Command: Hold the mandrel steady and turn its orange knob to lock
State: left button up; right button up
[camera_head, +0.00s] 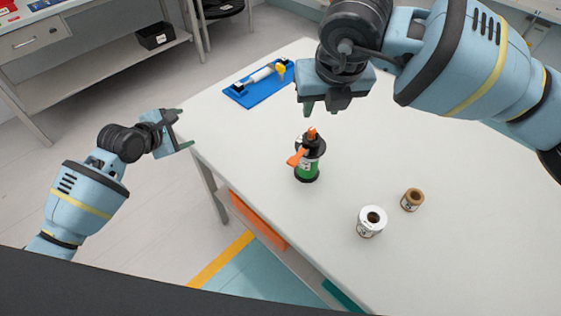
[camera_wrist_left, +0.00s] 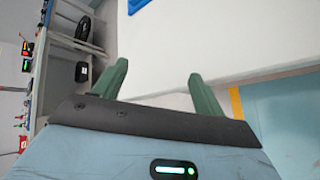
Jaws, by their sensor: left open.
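The mandrel (camera_head: 307,173) stands upright on the white table, with a green lower body and black upper part. An orange knob (camera_head: 311,133) is at its top, and an orange piece (camera_head: 297,158) sticks out at its left side. My left gripper (camera_head: 186,128) is open and empty, off the table's left edge and well left of the mandrel. Its two green fingers also show apart in the left wrist view (camera_wrist_left: 153,73), with nothing between them. My right gripper (camera_head: 321,109) is above and beyond the mandrel, apart from it, with its fingertips separated and nothing visible between them.
A white roll (camera_head: 371,222) and a smaller brown roll (camera_head: 412,199) stand right of the mandrel. A blue base (camera_head: 245,94) with a white and yellow device lies at the table's far left. An orange bin (camera_head: 258,220) sits below the tabletop. The table's right side is clear.

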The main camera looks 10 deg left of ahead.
aim_at(307, 160)
pick_arm(q)
jog(key=d+h, duration=0.1)
jog(key=d, duration=0.3)
jog(key=s+d+n+h, duration=0.1)
jog(key=d+h, duration=0.1)
jog(key=d, duration=0.3)
jog(key=d+n+g+h, duration=0.1)
jog(key=d, duration=0.3)
jog(key=shift+s+d+r, duration=0.3)
jog(key=shift+d+r, duration=0.05)
jog(key=shift+d, duration=0.05)
jog(key=s+d+h, duration=0.1)
jog(key=s+d, duration=0.1)
jog(key=d, duration=0.2)
jog(key=s+d+g+h, duration=0.1)
jog(key=s+d+h, duration=0.1)
jog(key=d, duration=0.3)
jog(key=s+d+n+g+h, duration=0.1)
jog(key=s+d, duration=0.2)
jog(key=d, duration=0.2)
jog(key=shift+d+r+h, duration=0.15)
jog(key=shift+h, duration=0.25)
jog(key=shift+x, duration=3.95)
